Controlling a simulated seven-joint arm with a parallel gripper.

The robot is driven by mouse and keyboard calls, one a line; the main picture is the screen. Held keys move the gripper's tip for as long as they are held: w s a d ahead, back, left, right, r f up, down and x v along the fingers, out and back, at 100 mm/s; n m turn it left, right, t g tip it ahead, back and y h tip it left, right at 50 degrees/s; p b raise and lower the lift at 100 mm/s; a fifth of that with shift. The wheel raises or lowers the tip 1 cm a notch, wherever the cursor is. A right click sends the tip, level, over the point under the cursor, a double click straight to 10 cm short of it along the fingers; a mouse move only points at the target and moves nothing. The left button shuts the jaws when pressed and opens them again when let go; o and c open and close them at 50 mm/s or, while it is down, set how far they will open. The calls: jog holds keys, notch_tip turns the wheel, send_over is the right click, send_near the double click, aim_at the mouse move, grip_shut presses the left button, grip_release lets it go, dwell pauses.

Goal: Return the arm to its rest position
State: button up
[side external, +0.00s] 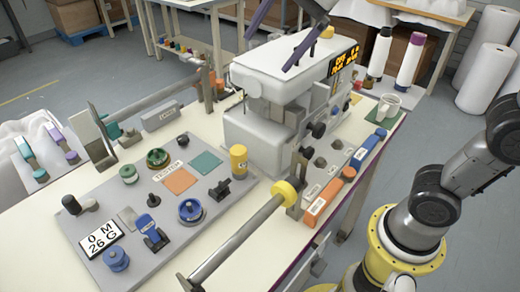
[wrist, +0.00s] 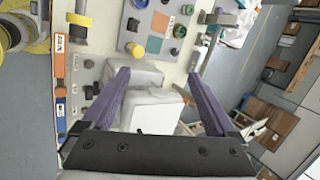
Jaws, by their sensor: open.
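My gripper (side external: 268,52) hangs at the top of the side view, above the white sewing machine (side external: 290,65). Its two purple fingers are spread wide apart. In the wrist view my gripper (wrist: 158,75) is also open, with nothing between the fingers. The white machine body (wrist: 150,110) lies below and between the fingers in that view, and the fingers look clear of it. Parts of my arm's grey links and yellow base show at the right of the side view. The middle of my arm is out of frame.
A grey board (side external: 110,218) with several coloured knobs and pads lies on the table, left of the machine. A roller bar with a yellow collar (side external: 285,194) runs along the front.

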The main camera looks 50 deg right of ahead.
jog(key=s+d+f+n+h, duration=0.1)
jog(key=s+d+f+n, duration=0.3)
jog(key=s+f+n, duration=0.3)
jog(key=s+d+f+n+h, duration=0.1)
jog(key=s+d+f+n, duration=0.2)
jog(key=s+f+n, duration=0.4)
jog(key=s+n, duration=0.1)
jog(key=s, duration=0.2)
jog(key=shift+d+f, duration=0.25)
jog(key=shift+d, duration=0.1)
